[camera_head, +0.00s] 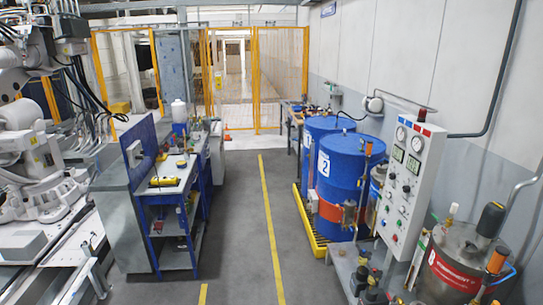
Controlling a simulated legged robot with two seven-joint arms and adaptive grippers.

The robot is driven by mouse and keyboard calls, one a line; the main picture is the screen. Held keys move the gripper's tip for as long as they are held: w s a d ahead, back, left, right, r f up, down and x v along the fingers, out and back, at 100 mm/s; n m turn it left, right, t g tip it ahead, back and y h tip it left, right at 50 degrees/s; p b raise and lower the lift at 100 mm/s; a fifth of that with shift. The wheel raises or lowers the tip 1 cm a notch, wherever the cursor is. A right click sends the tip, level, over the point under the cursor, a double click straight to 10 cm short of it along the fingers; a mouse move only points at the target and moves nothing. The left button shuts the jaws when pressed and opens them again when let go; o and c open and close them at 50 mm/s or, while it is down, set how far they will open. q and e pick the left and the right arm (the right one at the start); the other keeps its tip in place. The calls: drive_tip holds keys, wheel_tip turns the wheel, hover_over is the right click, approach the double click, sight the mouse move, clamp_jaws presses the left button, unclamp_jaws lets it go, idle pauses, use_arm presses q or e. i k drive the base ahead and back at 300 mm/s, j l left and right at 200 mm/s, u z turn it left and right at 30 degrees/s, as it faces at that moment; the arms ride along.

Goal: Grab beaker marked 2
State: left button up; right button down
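A large blue drum (346,180) with a white label reading 2 (323,165) stands upright at the right of the aisle, in the middle distance. An orange band runs around its lower part. The control panel and fittings in front hide part of its right side. No beaker can be made out in this view. Neither of my grippers is in view.
A second blue drum (316,125) stands behind, near a yellow pallet (307,222). A gauge panel (411,178) and a steel vessel (452,268) fill the right front. A blue workbench (174,200) and white machinery (30,165) stand left. The grey aisle (230,215) is clear.

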sight(343, 247)
drive_tip(key=i+z, duration=0.1)
drive_tip(key=i, duration=0.5)
drive_tip(key=i+z, duration=0.15)
drive_tip(key=i, duration=0.45)
drive_tip(key=i+j+z, duration=0.1)
drive_tip(key=i, duration=0.45)
